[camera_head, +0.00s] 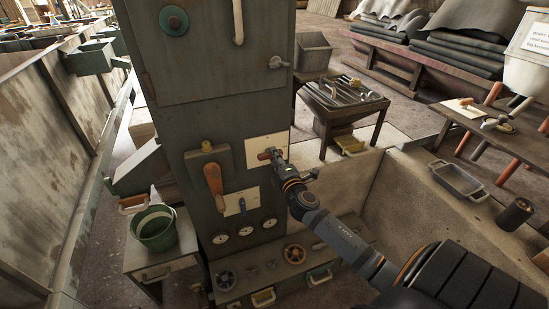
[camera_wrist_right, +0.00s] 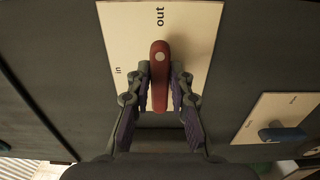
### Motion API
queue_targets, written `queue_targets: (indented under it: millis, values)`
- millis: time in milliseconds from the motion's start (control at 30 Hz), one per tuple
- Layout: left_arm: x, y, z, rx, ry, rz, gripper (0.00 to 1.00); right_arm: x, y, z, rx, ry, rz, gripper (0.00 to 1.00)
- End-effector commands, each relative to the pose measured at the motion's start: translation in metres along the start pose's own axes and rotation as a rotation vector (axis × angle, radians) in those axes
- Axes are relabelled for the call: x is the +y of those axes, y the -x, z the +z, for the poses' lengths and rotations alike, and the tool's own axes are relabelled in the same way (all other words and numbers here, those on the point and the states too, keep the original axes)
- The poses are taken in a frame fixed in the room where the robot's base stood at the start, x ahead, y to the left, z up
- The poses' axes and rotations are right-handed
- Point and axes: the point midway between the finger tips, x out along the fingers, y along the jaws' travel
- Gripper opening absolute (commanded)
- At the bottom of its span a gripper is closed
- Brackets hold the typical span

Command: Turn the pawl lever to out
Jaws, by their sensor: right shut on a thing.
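The pawl lever is a red handle (camera_wrist_right: 160,78) on a cream plate (camera_wrist_right: 190,25) marked "in" and "out" in the right wrist view. Its pivot end lies toward the "out" word and its free end points down in that view, between my fingers. My right gripper (camera_wrist_right: 160,83) is shut on the lever, one finger on each side. In the head view the lever (camera_head: 263,156) shows as a small red end at the plate (camera_head: 267,141) on the grey-green cabinet, with my right gripper (camera_head: 272,157) on it. My left gripper is not in view.
A lever with an orange-brown handle (camera_head: 213,180) and a plate with a small blue lever (camera_head: 242,204) sit close by on the cabinet. Gauges (camera_head: 245,231) and handwheels (camera_head: 294,254) are below. A green bucket (camera_head: 154,228) stands left.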

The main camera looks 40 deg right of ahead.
Motion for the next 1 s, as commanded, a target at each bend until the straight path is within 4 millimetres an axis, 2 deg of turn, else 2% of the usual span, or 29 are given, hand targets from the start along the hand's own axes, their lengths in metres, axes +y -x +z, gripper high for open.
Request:
queue_targets:
  millis: [33, 67, 200, 467, 567, 667, 900, 1000]
  values:
    - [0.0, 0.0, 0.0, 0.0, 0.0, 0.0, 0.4, 0.0, 0.0, 0.0, -0.001, 0.0, -0.001, 0.0]
    - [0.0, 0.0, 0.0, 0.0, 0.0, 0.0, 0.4, 0.0, 0.0, 0.0, -0.001, 0.0, -0.001, 0.24]
    - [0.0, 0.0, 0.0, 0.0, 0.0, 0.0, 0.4, 0.0, 0.0, 0.0, 0.0, 0.0, 0.0, 0.41]
    - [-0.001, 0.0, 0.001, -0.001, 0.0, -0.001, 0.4, 0.0, 0.0, 0.0, 0.0, 0.001, 0.0, 0.41]
    - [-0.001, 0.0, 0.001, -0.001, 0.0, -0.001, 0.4, -0.001, 0.007, 0.0, 0.0, 0.005, -0.002, 0.41]
    - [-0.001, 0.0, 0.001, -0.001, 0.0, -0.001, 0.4, -0.002, 0.025, 0.0, 0.002, 0.006, -0.004, 0.41]
    - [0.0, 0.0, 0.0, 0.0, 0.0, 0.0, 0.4, -0.002, 0.084, 0.0, 0.002, 0.008, -0.005, 0.41]
    - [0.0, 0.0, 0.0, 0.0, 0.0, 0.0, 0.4, -0.002, 0.102, 0.0, 0.002, 0.005, -0.005, 0.41]
